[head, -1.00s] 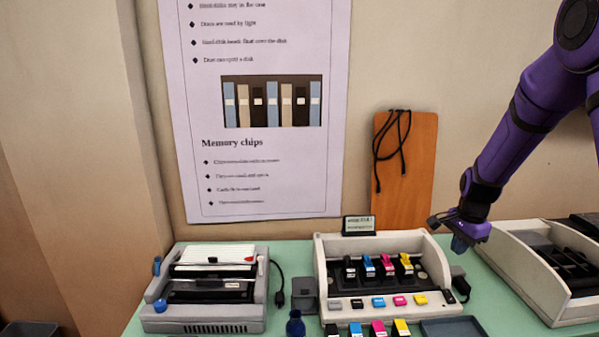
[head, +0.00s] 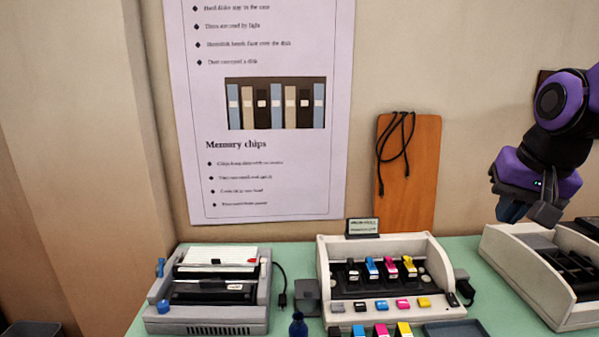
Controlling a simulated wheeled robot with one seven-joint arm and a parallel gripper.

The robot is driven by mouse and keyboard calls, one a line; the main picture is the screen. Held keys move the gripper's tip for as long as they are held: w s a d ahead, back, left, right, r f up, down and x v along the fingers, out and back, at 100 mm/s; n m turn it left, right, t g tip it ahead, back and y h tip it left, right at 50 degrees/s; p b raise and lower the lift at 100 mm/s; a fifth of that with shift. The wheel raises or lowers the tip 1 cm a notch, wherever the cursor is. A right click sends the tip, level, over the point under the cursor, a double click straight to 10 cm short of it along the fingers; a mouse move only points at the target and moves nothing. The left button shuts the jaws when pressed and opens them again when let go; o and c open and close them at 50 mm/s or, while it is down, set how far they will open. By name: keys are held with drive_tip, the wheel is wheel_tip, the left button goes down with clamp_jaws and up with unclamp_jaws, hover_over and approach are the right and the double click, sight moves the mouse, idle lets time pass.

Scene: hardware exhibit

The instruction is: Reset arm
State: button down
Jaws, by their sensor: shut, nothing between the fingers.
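My gripper (head: 527,212) is at the right side of the head view, on the end of my purple arm. It points down and is shut with nothing in it. It hangs in the air in front of the wall, above the left part of the white open-topped machine (head: 510,265). It touches nothing that I can see.
A cream printer (head: 328,262) with coloured cartridges stands mid-table on the green table (head: 290,252). A grey machine (head: 232,318) is at the left. More cartridges, a dark tray (head: 455,329) and a blue bottle (head: 298,325) are in front. An orange board (head: 424,170) leans on the wall.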

drive_tip(key=s+a+r+n+t, duration=0.1)
drive_tip(key=s+n, duration=0.3)
drive_tip(key=s, duration=0.7)
drive_tip(key=shift+s+a+r, duration=0.2)
drive_tip(key=shift+a+r, duration=0.15)
drive_tip(key=shift+a, duration=0.1)
